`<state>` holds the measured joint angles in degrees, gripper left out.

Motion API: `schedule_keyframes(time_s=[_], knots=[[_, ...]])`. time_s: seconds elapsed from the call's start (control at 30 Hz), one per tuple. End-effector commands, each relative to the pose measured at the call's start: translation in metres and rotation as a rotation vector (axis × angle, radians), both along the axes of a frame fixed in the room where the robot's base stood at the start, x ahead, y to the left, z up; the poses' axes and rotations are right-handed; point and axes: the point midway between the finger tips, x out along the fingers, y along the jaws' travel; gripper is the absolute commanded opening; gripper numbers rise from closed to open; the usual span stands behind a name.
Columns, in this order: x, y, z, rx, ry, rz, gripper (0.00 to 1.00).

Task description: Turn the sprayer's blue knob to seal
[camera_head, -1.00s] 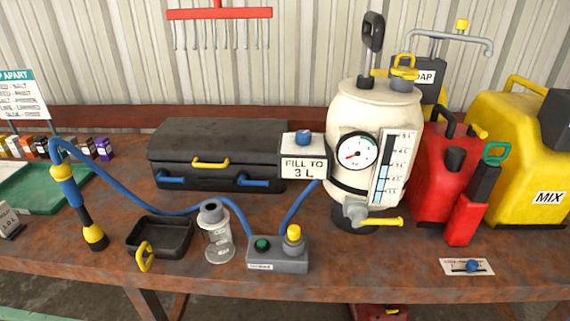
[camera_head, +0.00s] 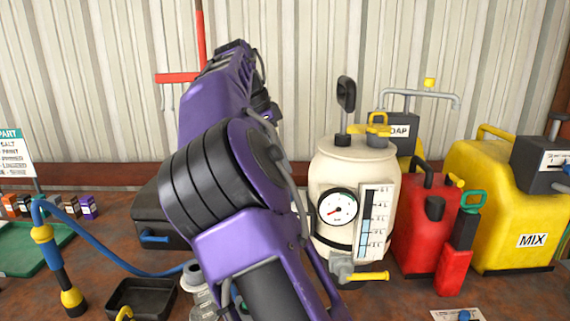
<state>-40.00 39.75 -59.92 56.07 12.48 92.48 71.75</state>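The sprayer (camera_head: 325,180) is a cream tank with a round dial, a clear level strip, a black pump handle and a yellow-handled tap at its lower front. It stands upright on the bench, right of my purple arm. A small blue knob (camera_head: 464,315) sits on a white card at the bottom edge; I cannot tell if it belongs to the sprayer. The box labelled "FILL TO 3 L" with its blue knob is hidden behind my arm. I cannot make out my gripper; only the arm's links show.
A red can (camera_head: 415,230) and a yellow "MIX" container (camera_head: 505,200) stand on the right. A blue-and-yellow spray wand (camera_head: 55,260) stands on the left, near a black tray (camera_head: 150,297). A black case (camera_head: 150,215) is partly covered by my arm. The wall is close behind the bench.

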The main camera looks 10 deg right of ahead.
Motion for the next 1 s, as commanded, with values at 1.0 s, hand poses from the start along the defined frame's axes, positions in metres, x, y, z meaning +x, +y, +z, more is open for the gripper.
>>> schedule_keyframes(time_s=[1.0], knots=[[0.008, -0.024, -0.084, 0.000, 0.003, 0.012, 0.50]])
